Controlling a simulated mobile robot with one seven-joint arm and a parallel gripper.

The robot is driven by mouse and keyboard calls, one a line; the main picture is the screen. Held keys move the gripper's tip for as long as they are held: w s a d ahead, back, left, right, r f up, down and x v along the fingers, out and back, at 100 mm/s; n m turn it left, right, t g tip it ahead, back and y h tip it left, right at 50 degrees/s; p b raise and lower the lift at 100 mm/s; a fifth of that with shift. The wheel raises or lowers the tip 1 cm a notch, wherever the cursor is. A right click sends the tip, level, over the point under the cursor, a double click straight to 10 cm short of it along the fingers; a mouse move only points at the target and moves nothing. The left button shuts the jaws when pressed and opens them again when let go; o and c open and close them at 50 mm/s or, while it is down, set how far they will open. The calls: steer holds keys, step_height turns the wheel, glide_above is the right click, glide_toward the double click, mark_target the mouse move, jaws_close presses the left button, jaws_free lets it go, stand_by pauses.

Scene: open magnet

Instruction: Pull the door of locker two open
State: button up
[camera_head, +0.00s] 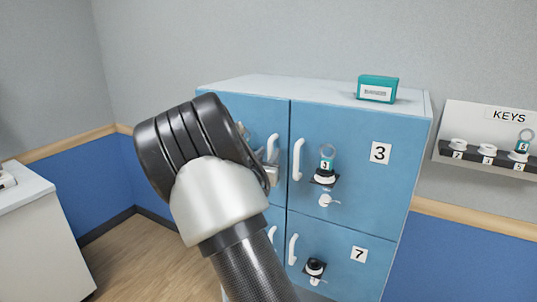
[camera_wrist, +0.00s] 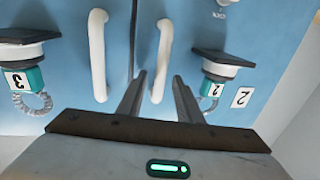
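Locker two's blue door (camera_head: 255,108) is the upper left one of the cabinet and looks shut; my arm hides much of it. Its white upright handle (camera_wrist: 164,45) is in the middle of the wrist view, and its top shows in the head view (camera_head: 271,147). My gripper (camera_wrist: 158,76) is open, with one finger on each side of this handle's end; I cannot tell whether they touch it. A key with a teal tag marked 2 (camera_wrist: 213,87) sits in the lock beside the handle. The number 2 label (camera_wrist: 242,97) shows in the wrist view.
Locker three's door (camera_head: 345,125), right of locker two, has its own handle (camera_head: 298,159) and a tagged key (camera_head: 326,164). Locker seven (camera_head: 345,262) is below. A teal box (camera_head: 377,89) lies on top. A key rack (camera_head: 485,155) hangs at right.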

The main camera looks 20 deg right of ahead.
steer(key=shift+d, duration=0.1)
jaws_close()
stand_by(0.4)
